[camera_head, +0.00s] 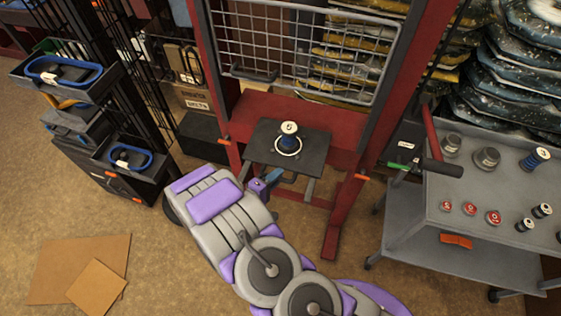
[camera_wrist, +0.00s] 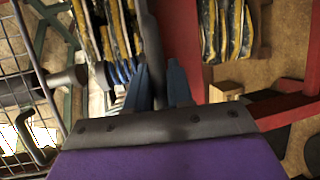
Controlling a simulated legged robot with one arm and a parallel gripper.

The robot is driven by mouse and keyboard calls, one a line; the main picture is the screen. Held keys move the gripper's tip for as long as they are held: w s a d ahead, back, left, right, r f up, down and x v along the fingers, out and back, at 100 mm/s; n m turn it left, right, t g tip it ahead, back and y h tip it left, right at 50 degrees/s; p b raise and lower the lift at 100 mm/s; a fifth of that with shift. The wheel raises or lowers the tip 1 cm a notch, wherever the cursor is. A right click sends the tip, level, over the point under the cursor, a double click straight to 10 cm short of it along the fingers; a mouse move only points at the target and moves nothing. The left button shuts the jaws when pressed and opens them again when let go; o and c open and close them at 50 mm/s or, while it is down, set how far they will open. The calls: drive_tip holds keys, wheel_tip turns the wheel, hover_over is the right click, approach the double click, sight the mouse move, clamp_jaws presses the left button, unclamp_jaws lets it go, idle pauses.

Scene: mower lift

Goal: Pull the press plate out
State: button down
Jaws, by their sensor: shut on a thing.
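The press plate (camera_head: 290,165) is a dark flat plate lying level in the red press frame, below the wire mesh guard. My gripper (camera_head: 271,178) is at the plate's near left edge. In the wrist view, the blue fingers of my gripper (camera_wrist: 160,84) are shut on the plate (camera_wrist: 151,42), which shows edge-on as a dark strip between them. The fingertips' exact contact is partly hidden.
The red press frame (camera_head: 345,205) has legs on both sides of the plate. A grey cart (camera_head: 470,225) with small parts stands at the right. Shelves with bins (camera_head: 75,75) stand at the left. Cardboard sheets (camera_head: 80,265) lie on the floor, front left. The floor between is clear.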

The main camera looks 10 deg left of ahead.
drive_tip(key=shift+s+a+f, duration=0.1)
drive_tip(key=shift+s+f, duration=0.05)
drive_tip(key=shift+s, duration=1.95)
drive_tip(key=c, duration=1.1)
unclamp_jaws()
drive_tip(key=shift+w, duration=0.15)
